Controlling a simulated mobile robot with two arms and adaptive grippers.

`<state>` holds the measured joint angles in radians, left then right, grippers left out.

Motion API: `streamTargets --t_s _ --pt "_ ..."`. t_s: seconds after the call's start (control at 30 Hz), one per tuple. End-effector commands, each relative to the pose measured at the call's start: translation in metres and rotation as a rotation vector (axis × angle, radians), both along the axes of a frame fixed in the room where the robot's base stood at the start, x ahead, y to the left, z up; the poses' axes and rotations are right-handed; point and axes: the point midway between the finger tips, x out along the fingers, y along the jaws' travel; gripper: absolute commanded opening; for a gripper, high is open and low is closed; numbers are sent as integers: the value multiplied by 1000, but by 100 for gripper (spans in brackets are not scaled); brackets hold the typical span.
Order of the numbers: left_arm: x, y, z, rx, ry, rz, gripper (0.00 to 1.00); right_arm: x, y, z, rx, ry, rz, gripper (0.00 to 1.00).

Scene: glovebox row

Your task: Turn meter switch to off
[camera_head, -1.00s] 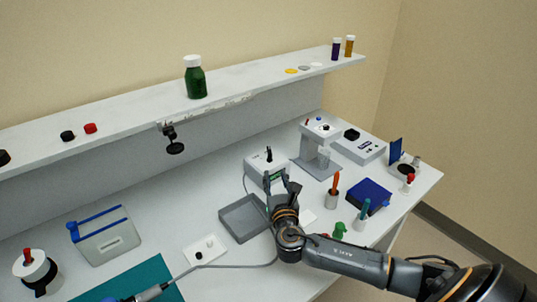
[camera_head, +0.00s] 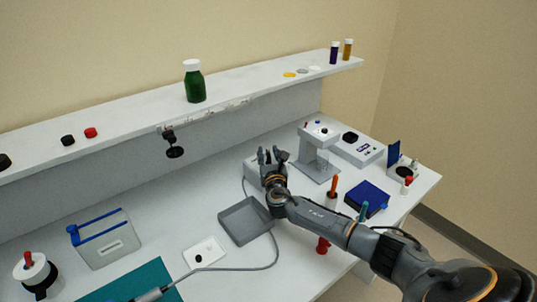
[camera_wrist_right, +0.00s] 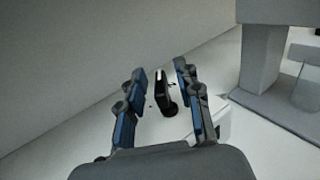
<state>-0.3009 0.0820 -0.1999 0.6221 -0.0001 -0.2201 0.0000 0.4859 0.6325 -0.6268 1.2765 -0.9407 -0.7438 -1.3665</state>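The meter (camera_head: 252,173) is a small light box standing on the bench in front of the back wall, with a cable at its left. My right gripper (camera_head: 271,157) is over it and hides most of it. In the right wrist view the black switch lever (camera_wrist_right: 162,90) with a pale stripe stands on the meter's top (camera_wrist_right: 213,115). It lies between the spread fingers of the right gripper (camera_wrist_right: 160,73), with a gap on each side. The right gripper is open and holds nothing. My left gripper is not in view.
A stand (camera_head: 318,150) is just right of the meter. A grey tray (camera_head: 244,222) lies in front of it. An orange-topped holder (camera_head: 331,193) and a blue box (camera_head: 367,198) are near my right arm. A shelf (camera_head: 130,112) runs above.

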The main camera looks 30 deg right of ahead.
Motion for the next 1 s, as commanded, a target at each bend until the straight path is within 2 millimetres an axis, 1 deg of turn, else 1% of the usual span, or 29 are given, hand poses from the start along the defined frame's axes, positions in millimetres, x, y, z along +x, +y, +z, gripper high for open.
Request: streamTargets --t_s 0.2,0.23,0.27,0.3,0.4,0.77,0.87,1.0 --pt "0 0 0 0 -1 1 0 0 0 0 0 0 0 34" --pt "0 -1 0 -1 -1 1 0 0 0 0 0 0 0 32" --pt "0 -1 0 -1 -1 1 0 0 0 0 0 0 0 26" --pt "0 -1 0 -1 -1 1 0 0 0 0 0 0 0 18" --pt "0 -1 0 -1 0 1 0 0 0 0 0 0 0 0" --pt "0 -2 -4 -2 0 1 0 0 -1 -1 -1 0 27 0" --pt "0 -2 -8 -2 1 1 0 0 -2 -2 -2 0 67 0" --pt "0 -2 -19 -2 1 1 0 0 -2 -4 -4 0 151 0"
